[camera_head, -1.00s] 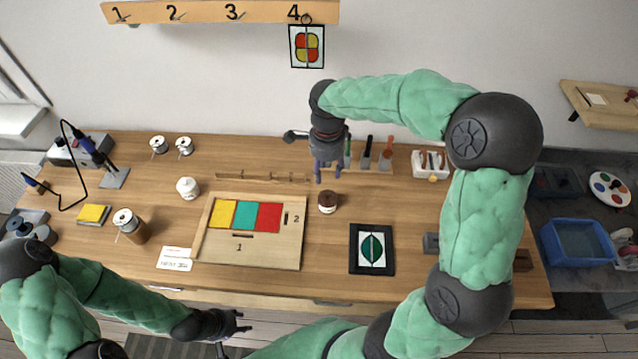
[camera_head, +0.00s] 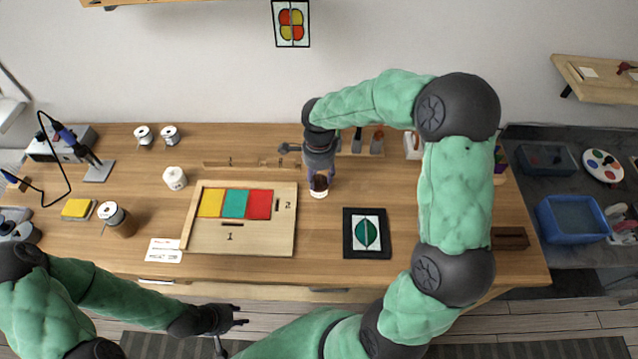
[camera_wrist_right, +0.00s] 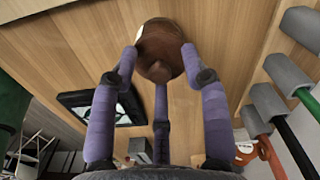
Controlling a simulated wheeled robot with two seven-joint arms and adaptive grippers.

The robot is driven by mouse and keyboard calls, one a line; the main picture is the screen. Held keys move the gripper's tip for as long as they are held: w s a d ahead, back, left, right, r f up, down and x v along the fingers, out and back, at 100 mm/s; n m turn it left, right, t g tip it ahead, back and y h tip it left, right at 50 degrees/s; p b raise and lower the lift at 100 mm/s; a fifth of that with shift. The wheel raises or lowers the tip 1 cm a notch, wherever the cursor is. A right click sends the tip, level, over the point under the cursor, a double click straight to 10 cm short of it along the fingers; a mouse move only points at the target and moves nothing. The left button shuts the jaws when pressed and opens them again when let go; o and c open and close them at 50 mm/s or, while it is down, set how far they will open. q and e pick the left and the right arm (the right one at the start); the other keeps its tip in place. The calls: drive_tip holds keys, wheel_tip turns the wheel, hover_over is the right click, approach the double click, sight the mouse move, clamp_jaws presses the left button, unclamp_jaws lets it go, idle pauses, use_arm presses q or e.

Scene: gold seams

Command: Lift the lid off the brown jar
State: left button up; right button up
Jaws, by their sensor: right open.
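The brown jar (camera_head: 319,190), small with a brown lid and a pale body, stands on the table right of the wooden board. In the right wrist view its round brown lid (camera_wrist_right: 160,50) with a centre knob fills the space beyond the fingers. My right gripper (camera_head: 319,178) is open above the jar, its purple fingers spread around the lid; contact cannot be told. My left gripper (camera_head: 240,315) is open and empty in front of the table's front edge, far from the jar.
The wooden board (camera_head: 240,240) with yellow, teal and red panes lies left of the jar. A black-framed leaf panel (camera_head: 367,250) lies to its right front. A white jar (camera_head: 175,178) stands further left. Tools stand in a rack (camera_head: 360,148) behind.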

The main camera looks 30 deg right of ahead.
clamp_jaws()
drive_tip(key=shift+r, duration=0.15)
